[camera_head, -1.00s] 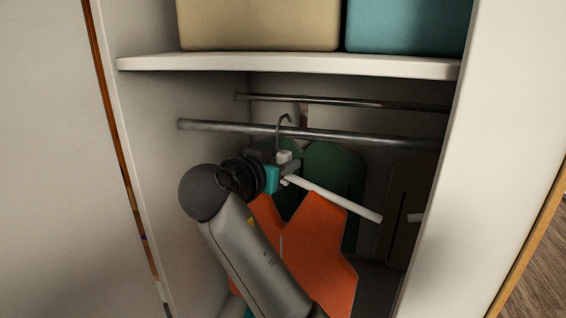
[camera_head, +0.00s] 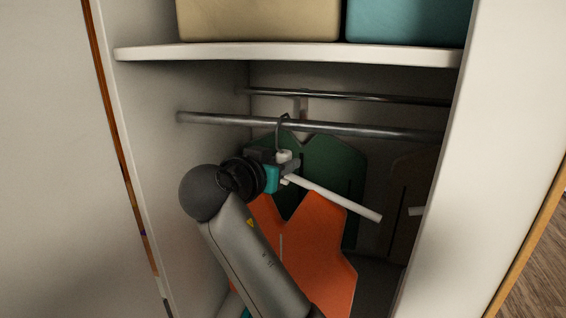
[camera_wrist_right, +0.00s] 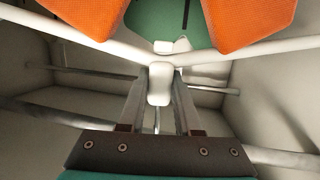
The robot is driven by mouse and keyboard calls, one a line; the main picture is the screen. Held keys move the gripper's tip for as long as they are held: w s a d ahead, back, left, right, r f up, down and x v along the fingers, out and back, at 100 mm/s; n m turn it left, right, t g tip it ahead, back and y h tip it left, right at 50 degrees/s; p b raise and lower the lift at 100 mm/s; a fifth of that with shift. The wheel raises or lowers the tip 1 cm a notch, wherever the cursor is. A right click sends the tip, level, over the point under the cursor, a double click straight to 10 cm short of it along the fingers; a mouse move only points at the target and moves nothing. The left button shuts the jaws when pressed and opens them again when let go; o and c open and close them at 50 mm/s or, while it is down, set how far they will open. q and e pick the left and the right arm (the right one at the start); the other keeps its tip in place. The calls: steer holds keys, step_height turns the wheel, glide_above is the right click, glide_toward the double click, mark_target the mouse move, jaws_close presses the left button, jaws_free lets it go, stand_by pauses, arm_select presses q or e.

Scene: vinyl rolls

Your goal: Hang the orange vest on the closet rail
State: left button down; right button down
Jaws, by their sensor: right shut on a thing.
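The orange vest (camera_head: 310,250) hangs from a white hanger (camera_head: 335,197) inside the closet. My right gripper (camera_head: 285,168) is shut on the hanger's white neck block, just below its hook (camera_head: 281,130). The wrist view shows the block (camera_wrist_right: 159,84) between the two fingers (camera_wrist_right: 160,98). The hook's top overlaps the front closet rail (camera_head: 365,132) in the head view. I cannot tell whether it is over the rail or touching it. My arm hides the vest's left part. My left gripper is not in view.
A second, thinner rail (camera_head: 350,97) runs behind the front one. A green vest (camera_head: 335,160) hangs behind the orange one, with a dark brown one (camera_head: 408,185) to the right. A white shelf (camera_head: 290,54) above carries a beige box (camera_head: 260,20) and a teal box (camera_head: 408,20).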

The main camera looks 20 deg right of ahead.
steer(key=shift+f, duration=0.25)
steer(key=c, duration=0.5)
jaws_free()
